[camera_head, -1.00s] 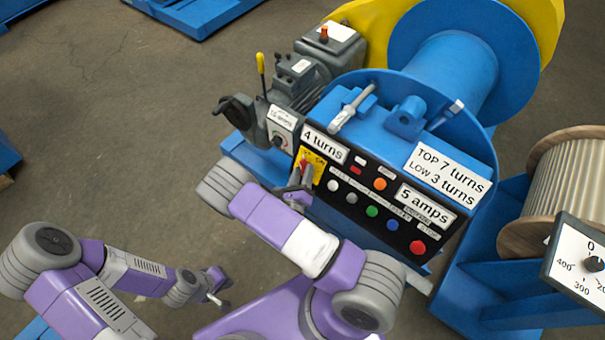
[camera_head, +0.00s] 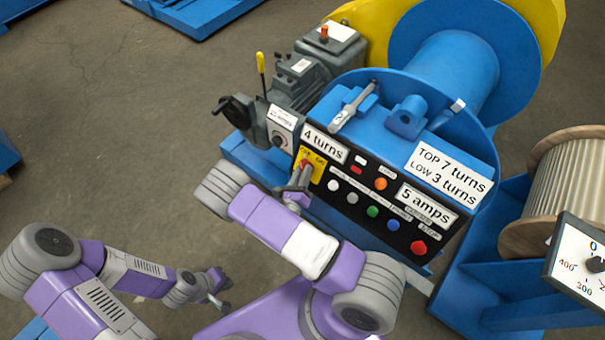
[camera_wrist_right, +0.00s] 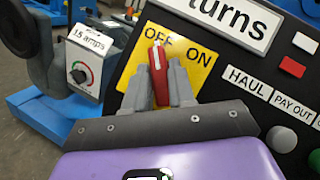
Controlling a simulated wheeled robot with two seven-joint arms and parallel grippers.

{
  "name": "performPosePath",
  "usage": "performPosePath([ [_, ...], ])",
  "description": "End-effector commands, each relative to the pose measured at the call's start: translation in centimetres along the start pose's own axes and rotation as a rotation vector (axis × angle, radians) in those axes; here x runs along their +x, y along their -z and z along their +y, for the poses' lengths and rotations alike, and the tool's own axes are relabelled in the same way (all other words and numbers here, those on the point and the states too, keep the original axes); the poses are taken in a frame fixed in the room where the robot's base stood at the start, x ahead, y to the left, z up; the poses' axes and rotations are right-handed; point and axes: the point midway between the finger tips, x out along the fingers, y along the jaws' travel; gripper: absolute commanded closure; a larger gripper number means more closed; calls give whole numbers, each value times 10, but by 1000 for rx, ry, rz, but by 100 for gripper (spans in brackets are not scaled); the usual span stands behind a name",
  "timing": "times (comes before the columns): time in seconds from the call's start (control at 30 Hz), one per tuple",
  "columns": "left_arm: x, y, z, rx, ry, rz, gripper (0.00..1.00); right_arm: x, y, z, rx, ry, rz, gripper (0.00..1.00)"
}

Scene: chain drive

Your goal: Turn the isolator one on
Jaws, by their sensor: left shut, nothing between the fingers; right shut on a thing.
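The isolator is a red handle (camera_wrist_right: 158,75) on a yellow plate (camera_wrist_right: 185,52) marked OFF and ON, in the right wrist view. The handle's tip leans slightly left, on the OFF side. My right gripper (camera_wrist_right: 160,80) is shut on the handle, one grey finger on each side of it. In the head view the yellow plate (camera_head: 318,160) is at the left end of the black control panel, with my right gripper (camera_head: 302,172) in front and partly covering the handle. My left gripper (camera_head: 222,303) is shut and empty, low at the left, away from the panel.
Right of the isolator, the panel carries several buttons, including a green one (camera_head: 372,211) and a red one (camera_head: 418,247). A grey box with a dial (camera_head: 281,140) stands just left of the plate.

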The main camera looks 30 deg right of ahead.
Motion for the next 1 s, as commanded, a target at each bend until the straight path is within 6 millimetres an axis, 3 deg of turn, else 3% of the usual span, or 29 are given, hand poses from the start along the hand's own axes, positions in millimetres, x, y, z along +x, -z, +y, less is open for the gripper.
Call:
performPosePath([
  [1.0,35,2,-13,0,0,0,100,1,-1,8,782,550,4,100],
])
